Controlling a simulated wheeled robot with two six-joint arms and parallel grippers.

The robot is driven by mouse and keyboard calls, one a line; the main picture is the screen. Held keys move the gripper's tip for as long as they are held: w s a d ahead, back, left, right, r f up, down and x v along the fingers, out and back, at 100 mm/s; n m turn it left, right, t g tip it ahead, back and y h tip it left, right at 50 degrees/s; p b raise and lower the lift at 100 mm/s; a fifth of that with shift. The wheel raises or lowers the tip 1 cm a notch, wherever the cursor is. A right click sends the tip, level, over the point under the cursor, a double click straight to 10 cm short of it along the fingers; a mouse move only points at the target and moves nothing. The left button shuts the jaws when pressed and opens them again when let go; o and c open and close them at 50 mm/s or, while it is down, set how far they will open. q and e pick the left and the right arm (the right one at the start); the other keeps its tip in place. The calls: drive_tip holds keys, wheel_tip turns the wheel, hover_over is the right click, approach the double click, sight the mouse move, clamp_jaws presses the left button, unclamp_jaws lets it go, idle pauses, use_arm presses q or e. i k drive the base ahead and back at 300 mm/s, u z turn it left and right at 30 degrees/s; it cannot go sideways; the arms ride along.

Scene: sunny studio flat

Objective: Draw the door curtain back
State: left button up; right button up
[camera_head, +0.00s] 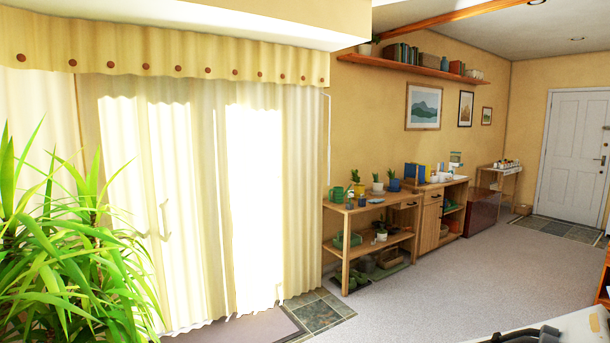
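The door curtain (275,200) is pale cream, thin and pleated. It hangs across the glass door at the left in the head view, from under a scalloped valance (200,55) with brown buttons down to near the floor. Strong sunlight glows through it, and a handle-like shape (165,220) shows faintly through the cloth. The curtain's right edge hangs beside the wall near the shelf unit. A thin white line (329,140) runs down beside that edge; I cannot tell if it is a cord. Neither of my grippers shows in this view.
A leafy potted plant (70,250) covers the lower left and part of the curtain. A doormat (250,328) and slate tiles (320,312) lie at the curtain's foot. A wooden shelf unit (345,213) with pots stands to the right. The grey carpet (440,280) is clear.

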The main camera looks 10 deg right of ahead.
sight(301, 108)
drive_tip(key=z, duration=0.65)
drive_tip(key=i, duration=1.8)
drive_tip(key=z, duration=0.7)
drive_tip(key=i, duration=2)
drive_tip(key=u, duration=0.85)
drive_tip(key=i, duration=1.3)
drive_tip(key=u, duration=0.9)
drive_tip(key=i, duration=0.6)
drive_tip(key=u, duration=0.35)
